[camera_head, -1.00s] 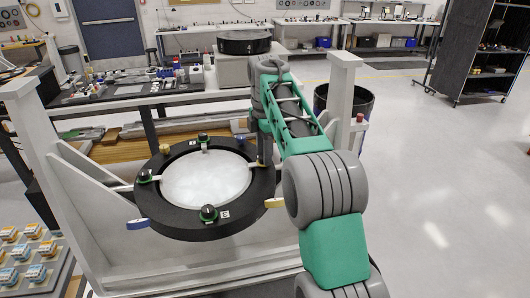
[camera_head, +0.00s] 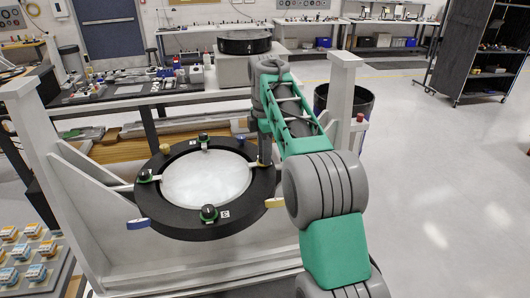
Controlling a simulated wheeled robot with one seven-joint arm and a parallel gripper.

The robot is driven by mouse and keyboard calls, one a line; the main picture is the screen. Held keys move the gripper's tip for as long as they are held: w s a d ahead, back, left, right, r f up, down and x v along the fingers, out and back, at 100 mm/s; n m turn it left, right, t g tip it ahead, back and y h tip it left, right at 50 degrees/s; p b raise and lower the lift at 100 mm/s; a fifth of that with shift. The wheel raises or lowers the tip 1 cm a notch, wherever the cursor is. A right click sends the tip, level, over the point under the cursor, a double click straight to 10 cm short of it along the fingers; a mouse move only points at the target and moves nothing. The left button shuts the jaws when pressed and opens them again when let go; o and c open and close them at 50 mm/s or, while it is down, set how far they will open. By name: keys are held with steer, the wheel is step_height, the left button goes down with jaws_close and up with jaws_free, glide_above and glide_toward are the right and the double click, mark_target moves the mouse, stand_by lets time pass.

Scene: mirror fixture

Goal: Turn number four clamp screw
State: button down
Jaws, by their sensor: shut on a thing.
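A black ring fixture (camera_head: 160,216) holds a round, pale mirror (camera_head: 205,180) in its middle. Dark clamp screws with green bases show at the back (camera_head: 203,137), the left (camera_head: 145,176) and the front (camera_head: 209,212) of the ring. Small white tags sit beside them, but I cannot read their numbers. My gripper (camera_head: 263,161) points down at the right side of the ring and is shut on the clamp screw there. That screw and the fingertips are mostly hidden by the gripper and too small to see clearly.
A white frame with a left post (camera_head: 35,135) and a right post (camera_head: 342,95) surrounds the ring. Coloured tabs stick out from the ring, such as a yellow one (camera_head: 274,203) and a blue one (camera_head: 138,223). A tray of small parts (camera_head: 50,258) is at lower left. Open floor lies right.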

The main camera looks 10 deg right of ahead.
steer(key=m, duration=0.9)
steer(key=shift+s+m, duration=0.1)
steer(key=shift+m, duration=0.2)
stand_by(0.3)
steer(key=c, duration=1.1)
jaws_free()
steer(key=shift+r, duration=0.1)
step_height(320, 180, up, 8)
steer(key=shift+f, duration=0.2)
